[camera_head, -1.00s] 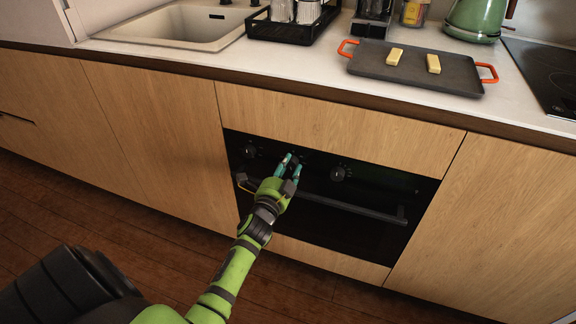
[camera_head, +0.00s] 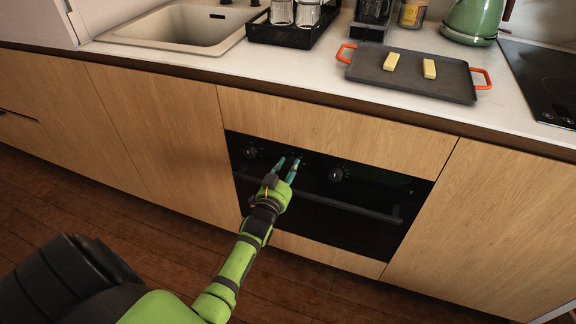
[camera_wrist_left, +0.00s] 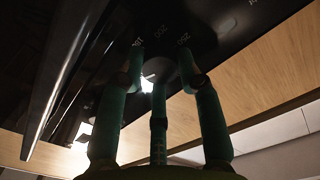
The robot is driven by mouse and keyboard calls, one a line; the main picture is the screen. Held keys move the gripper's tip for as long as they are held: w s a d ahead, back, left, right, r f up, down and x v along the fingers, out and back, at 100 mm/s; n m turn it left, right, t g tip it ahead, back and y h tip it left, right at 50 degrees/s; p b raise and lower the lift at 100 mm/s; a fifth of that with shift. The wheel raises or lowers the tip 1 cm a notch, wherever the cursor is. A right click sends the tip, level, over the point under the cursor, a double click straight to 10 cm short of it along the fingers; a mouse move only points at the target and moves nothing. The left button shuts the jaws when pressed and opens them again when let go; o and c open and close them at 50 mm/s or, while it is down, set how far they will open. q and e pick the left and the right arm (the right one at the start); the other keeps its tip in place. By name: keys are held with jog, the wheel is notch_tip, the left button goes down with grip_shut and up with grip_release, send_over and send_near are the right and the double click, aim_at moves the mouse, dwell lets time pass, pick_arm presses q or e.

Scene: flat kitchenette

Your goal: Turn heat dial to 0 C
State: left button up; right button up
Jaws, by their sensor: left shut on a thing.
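The black oven (camera_head: 310,215) is set in the wooden cabinet front, with a row of dark dials on its upper panel. My left gripper (camera_head: 287,166) has its teal fingers at the middle dial, mostly hidden behind them in the head view. In the left wrist view the fingers (camera_wrist_left: 162,66) stand on either side of the dark heat dial (camera_wrist_left: 160,72), shut on it. Pale numbers are printed around this dial; its pointer cannot be made out. My right gripper is not in view.
Other dials sit to the left (camera_head: 251,153) and right (camera_head: 336,174). The oven's handle bar (camera_head: 360,210) runs below the panel, close to my left gripper. A grey tray (camera_head: 410,72) with two yellowish blocks lies on the countertop above. The floor before the oven is clear.

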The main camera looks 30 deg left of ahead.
pick_arm(q)
jog(key=n, duration=0.2)
jog(key=n+p, duration=0.1)
jog(key=shift+w+r+n, duration=0.1)
jog(key=shift+r+n, duration=0.15)
jog(key=shift+n, duration=0.15)
jog(key=n, duration=0.2)
jog(key=shift+n+p, duration=0.3)
jog(key=shift+n, duration=1.8)
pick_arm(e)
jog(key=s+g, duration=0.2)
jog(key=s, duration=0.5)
pick_arm(q)
jog(key=n, duration=0.2)
jog(key=shift+a+n, duration=0.1)
jog(key=shift+n, duration=1.2)
jog(key=n, duration=0.2)
jog(key=shift+n, duration=0.4)
jog(key=shift+n+b, duration=0.45)
jog(key=shift+n, duration=0.35)
jog(key=shift+a+n+b, duration=0.1)
jog(key=shift+n+b, duration=0.2)
jog(key=shift+n, duration=1.1)
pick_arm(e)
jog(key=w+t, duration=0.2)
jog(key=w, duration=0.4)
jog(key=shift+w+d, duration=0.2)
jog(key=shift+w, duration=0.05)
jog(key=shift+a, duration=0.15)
